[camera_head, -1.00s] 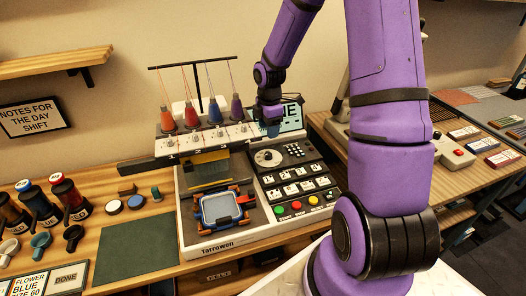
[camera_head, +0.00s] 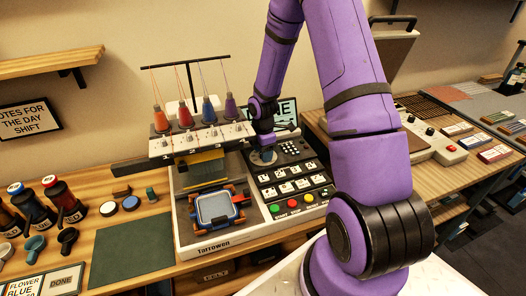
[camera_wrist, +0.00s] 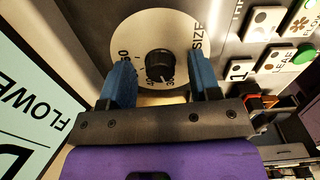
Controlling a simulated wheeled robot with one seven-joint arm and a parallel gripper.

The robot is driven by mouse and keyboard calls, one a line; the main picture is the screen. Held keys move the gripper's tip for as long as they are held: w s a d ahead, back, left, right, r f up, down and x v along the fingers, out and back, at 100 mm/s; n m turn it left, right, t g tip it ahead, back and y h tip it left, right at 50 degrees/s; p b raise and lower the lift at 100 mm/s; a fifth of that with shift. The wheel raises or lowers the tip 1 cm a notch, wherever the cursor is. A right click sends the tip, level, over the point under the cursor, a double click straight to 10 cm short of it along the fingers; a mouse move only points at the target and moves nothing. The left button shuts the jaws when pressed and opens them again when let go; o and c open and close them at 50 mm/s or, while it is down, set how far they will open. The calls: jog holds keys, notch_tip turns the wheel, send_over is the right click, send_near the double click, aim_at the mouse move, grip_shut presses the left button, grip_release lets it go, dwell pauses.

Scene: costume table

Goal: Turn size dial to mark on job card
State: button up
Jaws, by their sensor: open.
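The size dial shows in the wrist view as a black knob (camera_wrist: 159,64) at the centre of a pale round scale (camera_wrist: 160,22) with size numbers around it. The word SIZE is printed beside the scale. My gripper (camera_wrist: 162,78) is open, with one blue finger on each side of the knob; I cannot tell whether either touches it. In the head view my gripper (camera_head: 265,154) is over the dial and hides most of it. The job card (camera_head: 28,284) lies at the lower left and reads FLOWER, BLUE, SIZE 60.
The dial is on the embroidery machine (camera_head: 215,243), with picture buttons (camera_head: 290,185) and coloured buttons (camera_head: 293,203) below it. Thread spools (camera_head: 185,117) stand to its left. A screen (camera_wrist: 25,110) is close beside my gripper. A green mat (camera_head: 130,250) lies left of the machine.

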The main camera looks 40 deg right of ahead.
jog(key=c, duration=0.9)
